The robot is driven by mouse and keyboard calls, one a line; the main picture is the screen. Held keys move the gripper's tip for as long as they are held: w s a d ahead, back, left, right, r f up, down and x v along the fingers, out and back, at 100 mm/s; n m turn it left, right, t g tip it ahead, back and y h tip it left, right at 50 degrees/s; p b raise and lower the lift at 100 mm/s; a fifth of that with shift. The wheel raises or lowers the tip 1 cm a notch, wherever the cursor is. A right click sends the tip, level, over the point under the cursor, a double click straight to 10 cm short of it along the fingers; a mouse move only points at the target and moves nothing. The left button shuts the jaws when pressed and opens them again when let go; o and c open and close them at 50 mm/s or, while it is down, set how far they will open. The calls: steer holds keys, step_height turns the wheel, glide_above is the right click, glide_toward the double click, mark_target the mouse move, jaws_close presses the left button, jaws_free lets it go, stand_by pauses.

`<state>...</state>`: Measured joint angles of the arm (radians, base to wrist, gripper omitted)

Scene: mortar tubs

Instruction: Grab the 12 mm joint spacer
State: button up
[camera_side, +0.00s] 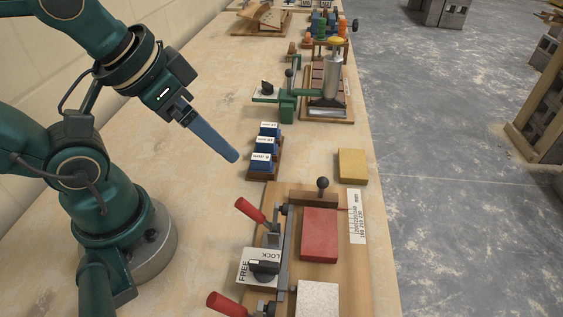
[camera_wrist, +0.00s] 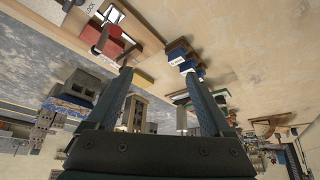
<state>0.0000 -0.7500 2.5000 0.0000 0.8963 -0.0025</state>
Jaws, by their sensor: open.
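Several blue joint spacers with white labels stand in a row on a narrow wooden rack (camera_side: 258,176): a far one (camera_side: 268,130), a middle one (camera_side: 266,145) and a near one (camera_side: 262,162). The label print is too small to read surely, so I cannot tell for certain which is 12 mm. My gripper (camera_side: 234,157) hangs above the bench, left of the rack and apart from it. In the wrist view my gripper (camera_wrist: 158,73) has its fingers wide apart with nothing between them. The spacers (camera_wrist: 187,66) show there near the right fingertip.
A yellow block (camera_side: 352,165) lies right of the rack. Nearer stands a wooden fixture with red-handled clamps (camera_side: 250,210), a red block (camera_side: 319,234) and a LOCK/FREE plate (camera_side: 262,266). A green press (camera_side: 287,103) stands farther back. The bench left of the rack is clear.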

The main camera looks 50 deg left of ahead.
steer(key=w+d+r+n+t+h, duration=0.15)
steer(key=w+r+n+t, duration=0.4)
steer(key=w, duration=0.55)
steer(key=n+y, duration=0.6)
steer(key=y, duration=0.5)
glide_above(269, 125)
steer(key=d, duration=0.2)
step_height(269, 125, down, 12)
steer(key=s+f, duration=0.1)
steer(key=f+m+g, duration=0.1)
steer(key=f, duration=0.1)
steer(key=s+f+m, duration=0.1)
steer(key=shift+s+d+f+g, duration=0.25)
steer(key=shift+s+f+g, duration=0.05)
steer(key=shift+f+g, duration=0.1)
steer(key=shift+f+m, duration=0.25)
steer(key=shift+f, duration=0.05)
steer(key=shift+x, duration=2.3)
